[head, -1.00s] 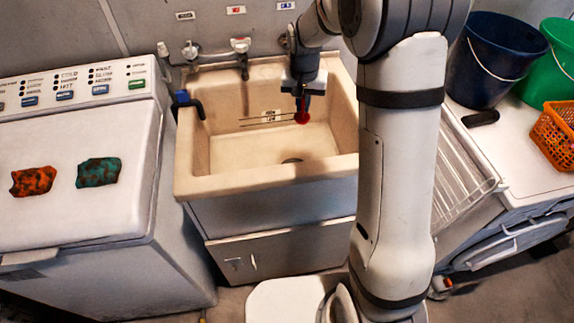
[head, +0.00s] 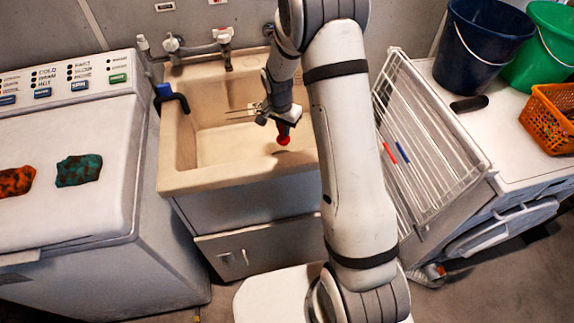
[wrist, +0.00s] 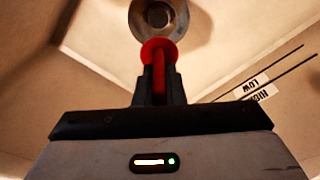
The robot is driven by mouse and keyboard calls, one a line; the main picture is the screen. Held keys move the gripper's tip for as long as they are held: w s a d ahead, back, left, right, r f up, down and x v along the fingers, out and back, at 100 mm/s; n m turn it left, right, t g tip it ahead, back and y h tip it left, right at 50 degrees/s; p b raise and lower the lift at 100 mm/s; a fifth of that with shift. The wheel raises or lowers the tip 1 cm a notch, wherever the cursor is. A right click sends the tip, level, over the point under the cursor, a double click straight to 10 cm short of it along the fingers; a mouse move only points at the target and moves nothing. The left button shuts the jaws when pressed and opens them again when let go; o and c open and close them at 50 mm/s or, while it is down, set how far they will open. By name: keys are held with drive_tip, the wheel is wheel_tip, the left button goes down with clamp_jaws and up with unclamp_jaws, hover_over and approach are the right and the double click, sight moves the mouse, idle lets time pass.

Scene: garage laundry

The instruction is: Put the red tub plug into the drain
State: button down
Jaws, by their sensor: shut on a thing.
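The red tub plug (head: 283,134) hangs below my gripper (head: 285,121), over the right part of the beige sink (head: 235,180). In the wrist view my gripper (wrist: 160,88) is shut on the plug's red stem, and the plug (wrist: 159,48) points toward the round metal drain (wrist: 157,15). The drain shows just beyond the plug, partly overlapped by it. The plug looks apart from the drain, but the exact gap is hard to tell. In the head view the drain is hard to make out near the plug.
Taps (head: 222,38) line the wall behind the sink, and a blue-handled black hook or pipe (head: 170,95) sits on its left rim. A white wire rack (head: 425,140) stands close to the right of my arm. LOW and HIGH marks (wrist: 257,88) are on the sink wall.

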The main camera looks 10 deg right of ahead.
drive_tip(key=shift+m, duration=0.3)
wheel_tip(320, 180, down, 12)
drive_tip(key=shift+s+r+p, duration=0.1)
drive_tip(key=shift+r+p, duration=0.15)
drive_tip(key=shift+p, duration=0.2)
drive_tip(key=shift+f+b, duration=0.35)
drive_tip(key=shift+b, duration=0.15)
drive_tip(key=c, duration=1.5)
unclamp_jaws()
drive_tip(key=shift+r, duration=0.15)
